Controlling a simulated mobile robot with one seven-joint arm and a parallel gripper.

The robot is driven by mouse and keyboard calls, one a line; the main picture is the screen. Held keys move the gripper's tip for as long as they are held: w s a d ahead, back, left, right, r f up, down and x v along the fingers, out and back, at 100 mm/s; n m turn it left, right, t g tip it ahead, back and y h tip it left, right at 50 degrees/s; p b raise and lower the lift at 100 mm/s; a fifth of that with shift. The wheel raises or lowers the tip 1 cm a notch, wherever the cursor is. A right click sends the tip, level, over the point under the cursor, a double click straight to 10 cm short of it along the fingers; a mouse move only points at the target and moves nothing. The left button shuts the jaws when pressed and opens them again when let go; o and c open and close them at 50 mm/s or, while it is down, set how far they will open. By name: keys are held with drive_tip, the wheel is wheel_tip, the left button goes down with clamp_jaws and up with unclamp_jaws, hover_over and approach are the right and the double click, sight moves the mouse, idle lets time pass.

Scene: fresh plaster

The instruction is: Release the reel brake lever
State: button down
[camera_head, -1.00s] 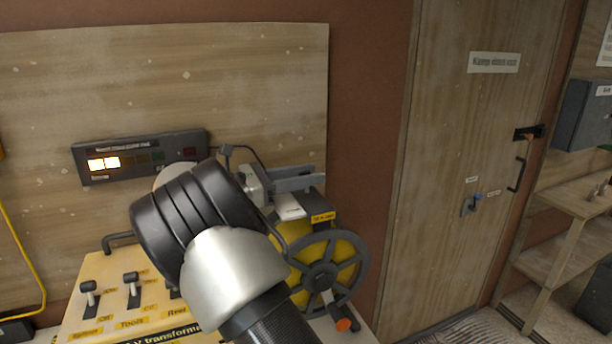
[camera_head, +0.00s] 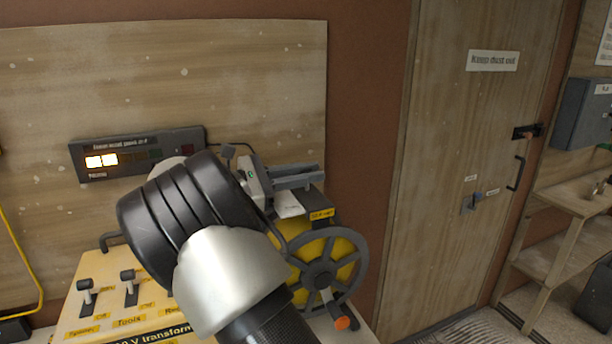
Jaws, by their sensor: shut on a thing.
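The cable reel (camera_head: 325,268) is yellow with a dark spoked wheel and stands at the right end of a yellow transformer unit (camera_head: 95,275). My gripper (camera_head: 285,181) is above the reel, partly behind my own black and silver arm links. It is shut on what appears to be the reel brake lever, at the top of the reel housing. The lever itself is mostly hidden, so its angle cannot be told. A yellow label (camera_head: 321,214) and a pale plate sit just below the gripper.
The wheel's crank has an orange knob (camera_head: 342,323) low on the right. Black toggle switches (camera_head: 129,280) stand on the unit's left. A wall panel (camera_head: 138,154) shows two lit lamps. A closed wooden door (camera_head: 455,130) and a shelf (camera_head: 575,193) are to the right.

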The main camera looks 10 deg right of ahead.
drive_tip(key=s+m+b, duration=0.1)
drive_tip(key=m, duration=0.1)
drive_tip(key=s+m+b, duration=0.1)
drive_tip(key=m, duration=0.1)
drive_tip(key=m+b, duration=0.1)
drive_tip(key=m, duration=0.1)
drive_tip(key=shift+s+d+f+m+b, duration=0.25)
drive_tip(key=shift+s+f+m+b, duration=0.05)
drive_tip(key=shift+s+b, duration=0.1)
idle(0.3)
drive_tip(key=c, duration=1.7)
unclamp_jaws()
drive_tip(key=shift+o, duration=0.2)
